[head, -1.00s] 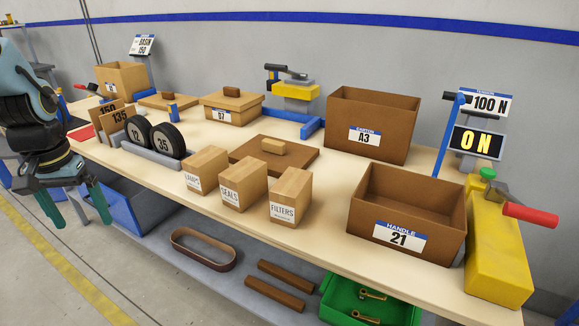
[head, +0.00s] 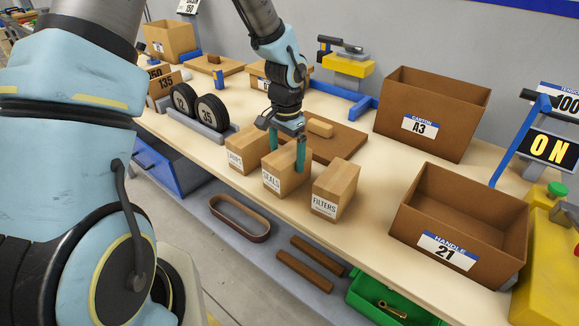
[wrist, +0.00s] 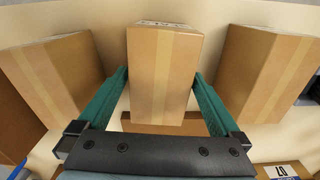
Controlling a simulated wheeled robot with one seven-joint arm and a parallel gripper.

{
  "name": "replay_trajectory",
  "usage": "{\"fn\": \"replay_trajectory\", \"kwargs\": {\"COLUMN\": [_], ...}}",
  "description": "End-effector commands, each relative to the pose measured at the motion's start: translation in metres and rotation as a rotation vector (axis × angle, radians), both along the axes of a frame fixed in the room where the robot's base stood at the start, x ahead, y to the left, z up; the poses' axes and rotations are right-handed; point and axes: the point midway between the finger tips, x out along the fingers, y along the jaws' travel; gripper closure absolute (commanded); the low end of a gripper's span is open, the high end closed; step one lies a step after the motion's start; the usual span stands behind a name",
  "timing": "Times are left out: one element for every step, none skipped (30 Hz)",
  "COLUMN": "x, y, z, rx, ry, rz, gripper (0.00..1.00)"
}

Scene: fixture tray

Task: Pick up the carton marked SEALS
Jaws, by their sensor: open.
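The SEALS carton (head: 284,177) is a small brown box standing upright on the workbench, its label facing front. It is the middle one of three similar cartons. My gripper (head: 287,162) is over it, pointing down, with its teal fingers spread to either side. In the wrist view the carton (wrist: 163,70) lies between the two open fingers, and narrow gaps seem to show at its sides. My gripper (wrist: 160,85) is open and holds nothing. Whether a finger touches the carton cannot be told.
The LAMPS-like labelled carton (head: 247,148) stands to the left and the FILTERS carton (head: 336,187) to the right, both close by. A brown board with a block (head: 320,127) lies behind. Open boxes A3 (head: 425,105) and 21 (head: 460,215) stand further right.

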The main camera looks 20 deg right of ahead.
Motion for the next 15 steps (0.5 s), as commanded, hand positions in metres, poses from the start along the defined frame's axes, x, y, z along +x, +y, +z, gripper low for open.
{"fn": "replay_trajectory", "kwargs": {"x": [0.000, 0.000, -0.001, -0.001, -0.001, -0.001, 0.000, -0.001, -0.001, -0.001, 0.000, 0.000, 0.000, 0.000, 0.001], "y": [0.000, -0.001, -0.001, -0.001, -0.002, -0.002, -0.002, -0.003, -0.004, -0.003, -0.003, -0.003, -0.003, -0.003, -0.004], "z": [-0.002, -0.004, -0.007, -0.010, -0.013, -0.018, -0.022, -0.026, -0.031, -0.037, -0.040, -0.044, -0.047, -0.049, -0.051], "rx": [0.000, 0.000, 0.001, 0.002, 0.002, 0.002, 0.003, 0.003, 0.002, 0.003, 0.002, 0.001, 0.001, 0.001, 0.000], "ry": [0.001, 0.001, 0.001, 0.002, 0.003, 0.003, 0.003, 0.003, 0.003, 0.003, 0.002, 0.002, 0.002, 0.002, 0.000], "rz": [0.000, -0.001, -0.002, -0.003, -0.003, -0.001, -0.002, -0.003, -0.002, -0.001, -0.002, -0.002, -0.002, -0.001, -0.001], "gripper": [0.00, 0.00, 0.00, 0.00, 0.00, 0.00, 0.00, 0.00, 0.00, 0.00, 0.00, 0.00, 0.00, 0.00, 0.00]}}
